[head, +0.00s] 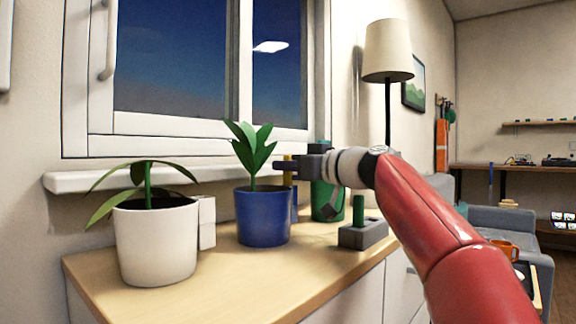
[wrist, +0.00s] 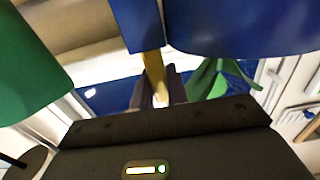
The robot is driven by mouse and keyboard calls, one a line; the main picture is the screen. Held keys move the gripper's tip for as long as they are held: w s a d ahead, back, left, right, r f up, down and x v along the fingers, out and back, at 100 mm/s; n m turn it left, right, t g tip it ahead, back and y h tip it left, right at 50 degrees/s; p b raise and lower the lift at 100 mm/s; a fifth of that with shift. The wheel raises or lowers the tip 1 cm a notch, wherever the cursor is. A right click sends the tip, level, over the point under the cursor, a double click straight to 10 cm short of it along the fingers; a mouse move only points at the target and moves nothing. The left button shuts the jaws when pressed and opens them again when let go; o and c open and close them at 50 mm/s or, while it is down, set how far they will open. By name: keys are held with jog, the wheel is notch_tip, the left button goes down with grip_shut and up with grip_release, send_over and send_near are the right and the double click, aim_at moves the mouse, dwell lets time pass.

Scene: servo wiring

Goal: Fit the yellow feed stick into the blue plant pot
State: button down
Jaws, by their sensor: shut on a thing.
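The blue plant pot (head: 263,218) stands on the wooden top with a leafy plant in it. A narrow blue holder (head: 295,205) is at its right side; the holder also shows in the wrist view (wrist: 137,25). My gripper (head: 287,166) is shut on the yellow feed stick (wrist: 154,75), just right of the plant. The stick stands roughly upright in the head view, over the holder. In the wrist view its far end meets the holder's edge; I cannot tell whether it is inside. In the head view my fingers cover part of the stick.
A white pot (head: 155,245) with a drooping plant and a white side holder (head: 207,222) stands left. A green container (head: 327,200) is behind my gripper. A grey block (head: 362,235) with a green stick (head: 358,208) stands right. The window sill (head: 110,180) runs behind.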

jog(key=shift+f, duration=1)
jog(key=c, duration=1.3)
grip_release()
jog(key=shift+f, duration=0.1)
notch_tip(320, 180, up, 21)
jog(key=p, duration=1.3)
jog(key=shift+s, duration=0.15)
jog(key=shift+f, duration=0.1)
